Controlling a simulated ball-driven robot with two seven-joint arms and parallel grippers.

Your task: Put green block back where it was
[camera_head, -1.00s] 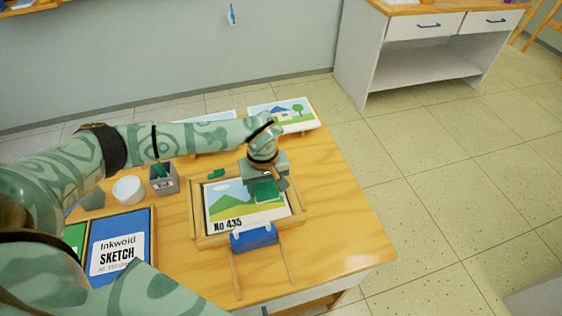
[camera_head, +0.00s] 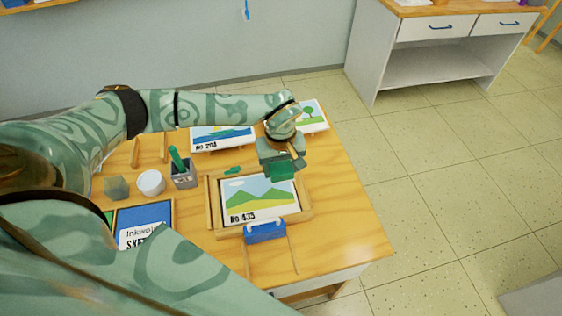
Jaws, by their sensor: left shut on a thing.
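My left gripper (camera_head: 283,163) points down over the far right part of the framed picture marked No 435 (camera_head: 262,199). It is shut on the green block (camera_head: 284,172). The block appears raised above the picture frame's upper right corner; its exact height is hard to tell. My right gripper is not in view.
On the table (camera_head: 346,216) are a blue block (camera_head: 264,232) at the frame's front, a small green piece (camera_head: 233,170), a grey cup with a green tool (camera_head: 182,175), a white pot (camera_head: 150,183), a grey block (camera_head: 116,188), a sketch pad (camera_head: 145,220) and the No 204 picture (camera_head: 222,138). The table's right side is clear.

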